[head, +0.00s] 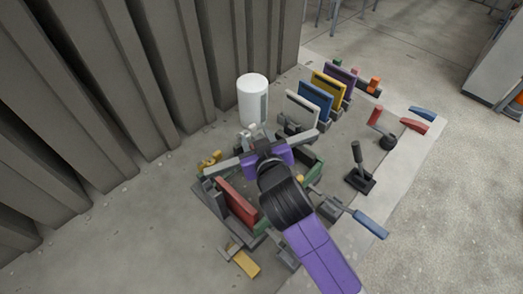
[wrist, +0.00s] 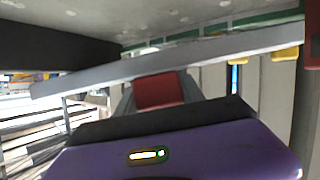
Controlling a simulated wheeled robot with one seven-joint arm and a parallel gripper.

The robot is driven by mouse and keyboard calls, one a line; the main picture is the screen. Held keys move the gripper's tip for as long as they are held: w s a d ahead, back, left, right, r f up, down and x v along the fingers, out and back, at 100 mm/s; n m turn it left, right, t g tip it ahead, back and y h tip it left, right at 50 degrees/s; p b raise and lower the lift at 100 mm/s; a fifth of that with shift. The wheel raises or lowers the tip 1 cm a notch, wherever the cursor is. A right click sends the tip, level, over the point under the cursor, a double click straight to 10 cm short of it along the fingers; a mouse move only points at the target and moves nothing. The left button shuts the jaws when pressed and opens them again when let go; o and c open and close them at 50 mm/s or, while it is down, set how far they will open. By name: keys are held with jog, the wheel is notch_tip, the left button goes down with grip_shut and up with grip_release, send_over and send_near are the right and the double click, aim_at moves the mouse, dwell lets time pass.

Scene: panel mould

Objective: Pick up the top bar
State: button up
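The top bar, which I take to be the long grey bar (head: 222,165), lies slantwise at the back of the panel mould (head: 207,197) in the head view. Its middle is hidden by my gripper (head: 263,148), which is purple and dark and reaches in from the lower right. In the wrist view the grey bar (wrist: 200,58) crosses the picture at a slant, close beyond the purple gripper body. A red block with grey sides (wrist: 158,90) shows between them. The fingertips are not clear, so I cannot tell whether they are around the bar or only beside it.
A white cylinder (head: 252,99) stands behind the mould. Coloured panels, including a blue one (head: 315,97) and a yellow one (head: 328,88), stand in a rack at the back right. A black-handled tool (head: 358,172) stands to the right. A corrugated wall (head: 120,80) closes off the left.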

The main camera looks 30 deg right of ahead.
grip_shut()
jog(key=shift+r, duration=0.1)
